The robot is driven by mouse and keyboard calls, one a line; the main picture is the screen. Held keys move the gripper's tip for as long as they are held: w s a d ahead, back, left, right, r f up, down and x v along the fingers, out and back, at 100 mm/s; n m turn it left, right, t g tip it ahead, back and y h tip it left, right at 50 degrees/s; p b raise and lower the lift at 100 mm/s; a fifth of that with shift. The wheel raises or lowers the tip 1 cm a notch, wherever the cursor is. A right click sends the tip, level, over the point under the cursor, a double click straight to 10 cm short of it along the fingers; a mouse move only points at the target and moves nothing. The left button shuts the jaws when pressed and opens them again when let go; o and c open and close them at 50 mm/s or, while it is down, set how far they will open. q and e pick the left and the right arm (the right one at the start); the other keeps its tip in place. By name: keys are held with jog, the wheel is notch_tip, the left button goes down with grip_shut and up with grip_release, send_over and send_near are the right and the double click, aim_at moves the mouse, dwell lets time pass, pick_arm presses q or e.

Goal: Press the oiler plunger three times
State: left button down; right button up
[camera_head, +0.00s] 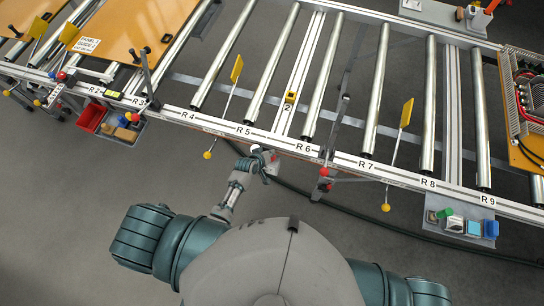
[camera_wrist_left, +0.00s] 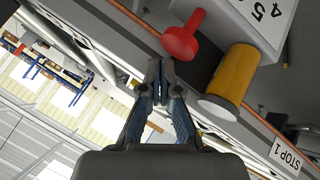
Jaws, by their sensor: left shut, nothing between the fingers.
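My left gripper (camera_head: 268,163) is beside the front rail of the roller conveyor, below the label R 5. In the left wrist view its fingers (camera_wrist_left: 158,82) are shut with nothing between them. Just beyond the tips is a red mushroom-shaped knob (camera_wrist_left: 182,42); a gap seems to lie between, but depth is hard to judge. A yellow cylinder (camera_wrist_left: 236,75) with a pale end stands right of the knob. Both are by a light box (camera_wrist_left: 262,22) with numbers. No label names the oiler plunger, so I cannot tell which part it is. My right gripper is out of view.
The conveyor's front rail (camera_head: 350,166) runs across the head view. A red part (camera_head: 323,172) and a yellow ball (camera_head: 385,207) on a rod stick out right of my gripper. A dark cable (camera_head: 360,222) lies on the floor. A STOP1 label (camera_wrist_left: 286,155) is at lower right.

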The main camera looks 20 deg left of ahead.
pick_arm(q)
jog(key=shift+a, duration=0.15)
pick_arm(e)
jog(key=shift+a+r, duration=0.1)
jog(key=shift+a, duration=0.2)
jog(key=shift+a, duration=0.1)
pick_arm(q)
jog(key=shift+d, duration=0.3)
jog(key=shift+a, duration=0.2)
jog(key=shift+d+f, duration=0.1)
jog(key=shift+f, duration=0.2)
jog(key=shift+d, duration=0.1)
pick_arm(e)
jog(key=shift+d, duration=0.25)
